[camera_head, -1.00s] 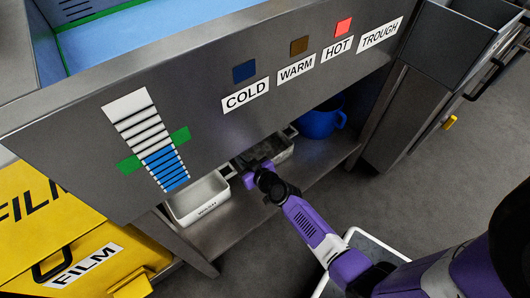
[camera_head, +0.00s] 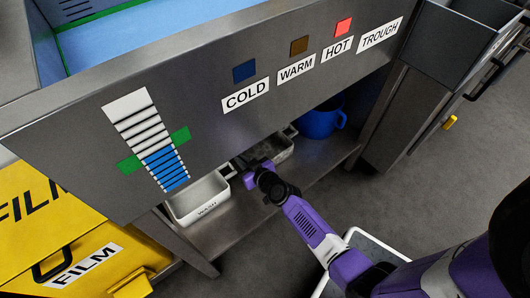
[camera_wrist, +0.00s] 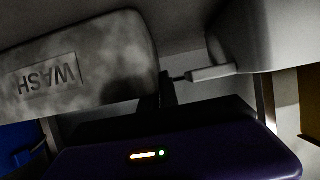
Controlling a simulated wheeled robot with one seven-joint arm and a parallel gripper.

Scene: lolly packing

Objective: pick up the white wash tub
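In the wrist view, which looks upside down, the pale tub at right (camera_wrist: 280,35) appears to be this tub, with a bar-like handle (camera_wrist: 211,72). A dark finger of my gripper (camera_wrist: 166,88) is close to the handle's tip; contact is unclear. The second finger and the gap are not clear, so I cannot tell open from shut.
A greyer tub (camera_head: 281,150) stands just right of my gripper; it appears as the mottled WASH-labelled tub (camera_wrist: 85,65) in the wrist view. A blue bucket (camera_head: 318,124) is farther right. The sink front (camera_head: 230,130) overhangs the shelf. A yellow FILM box (camera_head: 75,235) is at left.

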